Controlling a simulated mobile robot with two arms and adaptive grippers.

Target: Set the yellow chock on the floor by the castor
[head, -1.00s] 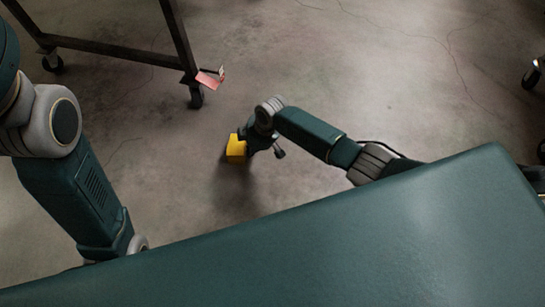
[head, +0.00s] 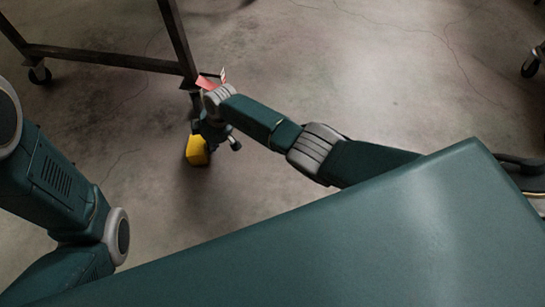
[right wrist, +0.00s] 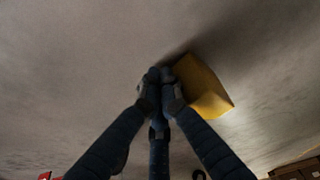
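The yellow chock (head: 197,151) is at my right gripper (head: 208,133), just below and left of the wrist in the head view. In the right wrist view the fingers (right wrist: 160,78) are drawn together, with the yellow chock (right wrist: 203,87) against their right side. I cannot tell whether its underside touches the floor. The stand's near castor (head: 195,101) is mostly hidden behind my right wrist, just beyond the chock. My left arm shows at the left, but its gripper is out of view.
The dark stand frame (head: 110,59) is at the upper left, with another castor (head: 40,75) at its far end. A red tag (head: 209,82) is by the near leg. Another castor (head: 531,66) is at the right edge. The floor (head: 360,90) between is clear.

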